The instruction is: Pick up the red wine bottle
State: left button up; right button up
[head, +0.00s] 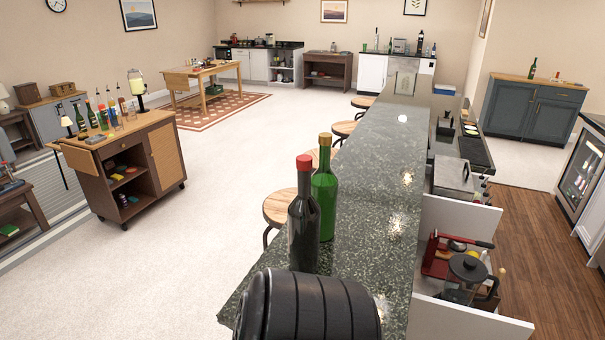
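A dark, nearly black bottle with a red cap (303,220) stands upright near the left edge of the bar counter; it looks like the red wine bottle. A green bottle with an orange-gold cap (326,190) stands upright close behind it and to its right. The dark bottle overlaps part of the green one, so I cannot tell whether they touch. Neither of my grippers is in view. A black ribbed shape at the bottom centre, perhaps part of my arm, covers the near end of the counter.
The speckled green counter (372,180) is mostly clear beyond the bottles. Wooden stools (279,207) line its left side. Open compartments at its right hold a French press (467,275) and a red utensil. A wheeled cart (128,160) with several bottles stands left; open floor lies between.

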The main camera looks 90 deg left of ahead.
aim_at(304, 213)
jog(key=u, duration=2.6)
jog(key=j, duration=0.1)
